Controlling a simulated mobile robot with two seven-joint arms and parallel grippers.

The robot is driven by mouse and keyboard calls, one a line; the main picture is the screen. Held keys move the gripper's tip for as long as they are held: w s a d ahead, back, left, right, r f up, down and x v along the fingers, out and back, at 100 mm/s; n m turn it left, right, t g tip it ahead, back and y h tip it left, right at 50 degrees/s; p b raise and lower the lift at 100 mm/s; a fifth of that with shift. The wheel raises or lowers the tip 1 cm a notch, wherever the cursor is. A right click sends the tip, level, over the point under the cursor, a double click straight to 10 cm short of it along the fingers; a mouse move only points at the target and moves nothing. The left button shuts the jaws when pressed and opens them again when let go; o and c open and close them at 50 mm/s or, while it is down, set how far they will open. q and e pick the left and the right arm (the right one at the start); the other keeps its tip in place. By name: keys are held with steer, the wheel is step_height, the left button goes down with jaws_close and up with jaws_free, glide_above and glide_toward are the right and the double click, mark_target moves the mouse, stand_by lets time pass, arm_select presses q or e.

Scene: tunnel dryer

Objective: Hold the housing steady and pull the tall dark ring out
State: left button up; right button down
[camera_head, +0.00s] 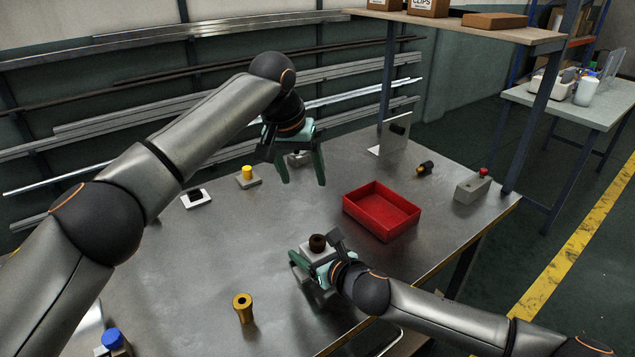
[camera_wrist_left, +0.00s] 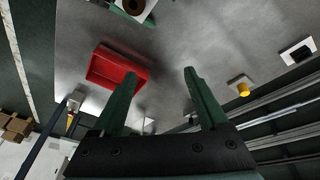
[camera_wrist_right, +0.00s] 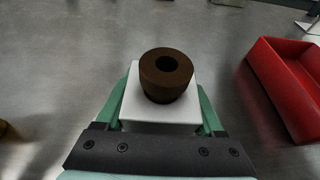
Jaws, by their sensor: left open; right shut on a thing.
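The housing (camera_head: 318,256) is a pale block on the table near its front. The tall dark ring (camera_head: 317,243) is dark brown with a centre hole and sits upright in the top of the housing. In the right wrist view the ring (camera_wrist_right: 166,72) stands out above the white housing (camera_wrist_right: 150,108). My right gripper (camera_wrist_right: 160,108) is shut on the housing, with a green finger on each side. My left gripper (camera_head: 303,181) is open and empty, raised above the table behind the housing. In the left wrist view the ring (camera_wrist_left: 133,6) shows at the top edge, partly cut off.
A red tray (camera_head: 382,211) lies right of the housing. A yellow flanged piece (camera_head: 243,307) stands at front left. A yellow-pegged block (camera_head: 247,177) and a white block (camera_head: 196,198) are at back left. A grey block with a red knob (camera_head: 472,187) stands at the right.

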mark_target(318, 239)
arm_select(q)
steer(key=s+d+r+n+g+y, duration=0.2)
steer(key=s+d+g, duration=0.1)
steer(key=s, duration=0.3)
step_height(318, 239, down, 12)
steer(key=shift+f, duration=0.15)
stand_by(0.3)
jaws_close()
stand_by(1.2)
